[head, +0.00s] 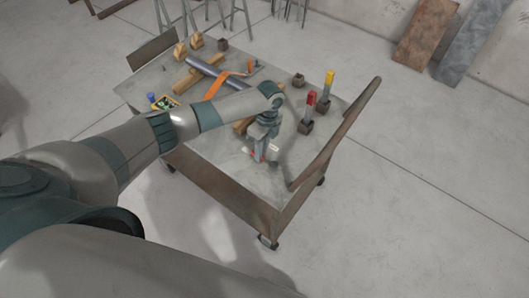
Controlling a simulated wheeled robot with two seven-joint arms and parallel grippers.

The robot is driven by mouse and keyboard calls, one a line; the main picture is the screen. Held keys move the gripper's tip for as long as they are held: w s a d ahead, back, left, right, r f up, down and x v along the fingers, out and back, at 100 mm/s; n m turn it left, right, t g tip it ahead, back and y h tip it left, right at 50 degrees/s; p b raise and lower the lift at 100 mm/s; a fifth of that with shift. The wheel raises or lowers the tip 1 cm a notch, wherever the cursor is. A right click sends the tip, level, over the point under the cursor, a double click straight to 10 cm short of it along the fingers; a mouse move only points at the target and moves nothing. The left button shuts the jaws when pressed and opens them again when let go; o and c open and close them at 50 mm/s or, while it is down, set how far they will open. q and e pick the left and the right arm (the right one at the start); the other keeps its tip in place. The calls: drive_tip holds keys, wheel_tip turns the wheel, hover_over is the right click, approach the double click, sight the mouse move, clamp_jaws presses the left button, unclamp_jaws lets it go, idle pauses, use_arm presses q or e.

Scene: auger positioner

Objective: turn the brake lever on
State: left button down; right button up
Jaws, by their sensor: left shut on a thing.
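My left gripper (261,155) points down over the near right part of the cart's top. It is shut on a small red and pale part (274,149), mostly hidden by the fingers; I cannot tell whether this is the brake lever. Two upright levers stand beyond it to the right, apart from the gripper. One has a red handle (311,99) and the other a yellow handle (328,79), each on a dark block base. My right gripper is not in view.
The grey metal cart (225,165) has a raised rusty rail (338,135) on its right. Rusty plates (425,33) lean on the wall.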

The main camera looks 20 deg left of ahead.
use_arm(q)
drive_tip(key=shift+w+d, duration=0.1)
idle(0.3)
drive_tip(key=c, duration=1.7)
unclamp_jaws()
drive_tip(key=shift+c, duration=0.2)
drive_tip(key=w+r+b, duration=0.3)
drive_tip(key=r+b, duration=0.1)
drive_tip(key=r, duration=1.3)
drive_tip(key=shift+w+d, duration=0.15)
drive_tip(key=shift+d, duration=0.3)
